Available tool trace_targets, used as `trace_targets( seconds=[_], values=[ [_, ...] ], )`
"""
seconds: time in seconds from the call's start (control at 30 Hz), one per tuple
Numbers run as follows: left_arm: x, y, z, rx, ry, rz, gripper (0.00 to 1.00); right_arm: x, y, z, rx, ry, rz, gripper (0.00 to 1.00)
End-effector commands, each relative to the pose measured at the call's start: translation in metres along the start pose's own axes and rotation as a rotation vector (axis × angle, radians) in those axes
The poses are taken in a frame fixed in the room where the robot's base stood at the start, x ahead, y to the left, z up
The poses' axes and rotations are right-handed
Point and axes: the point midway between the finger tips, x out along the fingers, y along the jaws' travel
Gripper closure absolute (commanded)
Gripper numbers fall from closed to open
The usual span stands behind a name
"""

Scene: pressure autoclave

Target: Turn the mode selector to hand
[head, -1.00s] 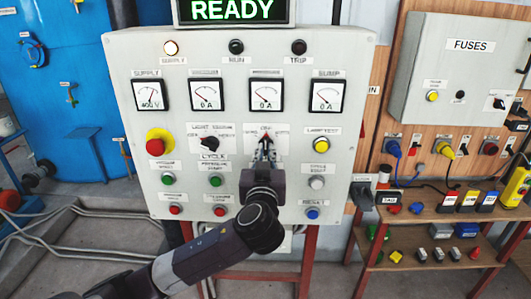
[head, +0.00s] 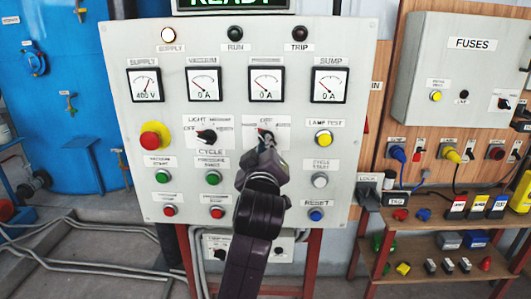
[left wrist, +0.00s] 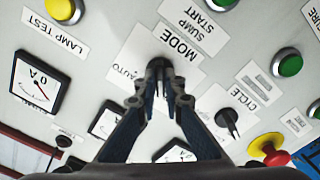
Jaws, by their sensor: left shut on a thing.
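The mode selector (head: 262,133) is a small dark knob on a white plate in the middle of the grey control panel (head: 120,90). My left gripper (head: 264,142) reaches up to it from below and covers most of it in the head view. In the left wrist view the knob (left wrist: 158,65) sits between the tips of my left gripper (left wrist: 160,82), which is shut on it. That view is upside down; the MODE label and the word AUTO are readable there. The pointer direction is hard to tell. My right gripper is not in view.
A black cycle selector (head: 207,136) is left of the mode selector, with a yellow lamp test button (head: 323,138) right of it. A red emergency button (head: 151,140) is further left. Green and red push buttons lie below. A shelf (head: 440,215) stands at the right.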

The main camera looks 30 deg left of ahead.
Motion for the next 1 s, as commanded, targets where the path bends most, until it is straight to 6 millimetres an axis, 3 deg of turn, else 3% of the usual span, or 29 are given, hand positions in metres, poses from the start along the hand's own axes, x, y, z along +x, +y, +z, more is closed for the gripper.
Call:
trace_targets(
  seconds=[0.4, 0.93, 0.97, 1.0],
  values=[
    [0.0000, -0.0007, 0.0010, -0.182, -0.002, -0.002, 1.00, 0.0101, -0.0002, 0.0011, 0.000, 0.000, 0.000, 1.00],
    [0.0002, -0.0007, 0.0002, -0.202, -0.001, -0.002, 1.00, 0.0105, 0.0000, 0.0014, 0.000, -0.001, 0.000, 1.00],
    [0.0002, -0.0007, 0.0002, -0.202, -0.001, -0.002, 0.89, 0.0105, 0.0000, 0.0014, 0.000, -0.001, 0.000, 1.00],
    [0.0002, -0.0007, 0.0002, -0.202, -0.001, -0.002, 0.85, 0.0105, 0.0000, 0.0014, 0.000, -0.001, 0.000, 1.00]
  ],
)
